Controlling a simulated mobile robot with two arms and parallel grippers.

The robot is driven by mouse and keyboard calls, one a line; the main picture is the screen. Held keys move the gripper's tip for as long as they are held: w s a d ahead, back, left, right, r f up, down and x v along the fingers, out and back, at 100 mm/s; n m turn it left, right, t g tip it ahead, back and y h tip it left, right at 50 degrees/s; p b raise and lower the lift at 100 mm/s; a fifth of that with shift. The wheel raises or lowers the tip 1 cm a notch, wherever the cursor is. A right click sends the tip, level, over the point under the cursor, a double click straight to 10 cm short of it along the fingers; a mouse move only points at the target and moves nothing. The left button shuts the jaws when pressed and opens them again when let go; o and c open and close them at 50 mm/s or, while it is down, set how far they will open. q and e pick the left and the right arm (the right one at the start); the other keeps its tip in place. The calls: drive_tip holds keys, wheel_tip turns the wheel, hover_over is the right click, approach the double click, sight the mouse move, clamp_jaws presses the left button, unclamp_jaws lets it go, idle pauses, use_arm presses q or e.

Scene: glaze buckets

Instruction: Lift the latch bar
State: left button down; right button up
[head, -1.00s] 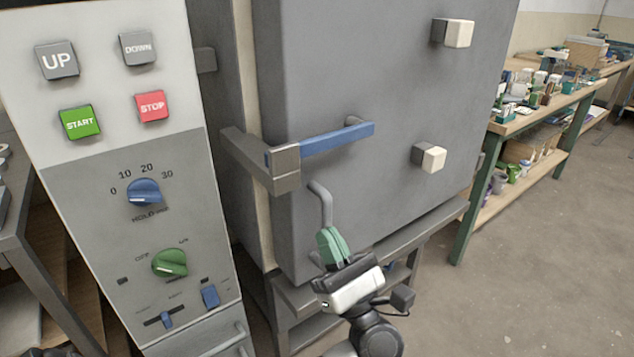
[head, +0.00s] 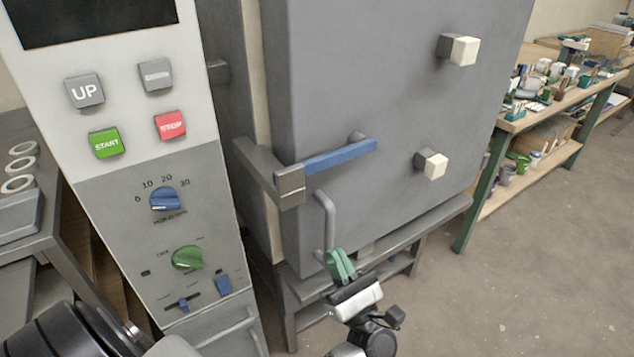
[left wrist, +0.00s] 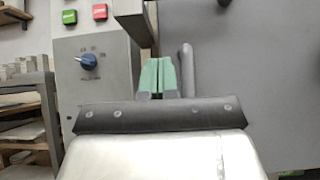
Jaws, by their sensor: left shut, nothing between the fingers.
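The latch bar is a blue bar (head: 340,157) on the grey kiln door (head: 385,75). It runs nearly level from a grey bracket (head: 290,185) at the door's left edge. My left gripper (head: 340,265) has green fingers, shut and empty. It is below the latch bar, by the lower end of the grey door handle (head: 329,215). In the left wrist view the shut fingers (left wrist: 157,75) show just left of the handle (left wrist: 187,70). I cannot tell whether they touch it. The blue bar does not show there. My right gripper is not seen.
A control panel (head: 150,215) with buttons and knobs stands left of the door. Two white-tipped pegs (head: 432,166) stick out from the door. A workbench (head: 520,115) with jars and tools is at the right. The floor (head: 530,260) at lower right is clear.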

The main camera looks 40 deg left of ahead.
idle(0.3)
use_arm(q)
drive_tip(key=p, duration=0.6)
approach(310, 173)
drive_tip(key=shift+w+a+f+x, duration=0.35)
drive_tip(key=shift+f+x, duration=0.1)
drive_tip(key=shift+x, duration=3.05)
drive_tip(key=shift+a, duration=0.1)
drive_tip(key=shift+s, duration=0.1)
drive_tip(key=shift+s+r+b, duration=0.1)
drive_tip(key=shift+r+b, duration=0.2)
drive_tip(key=shift+r, duration=0.55)
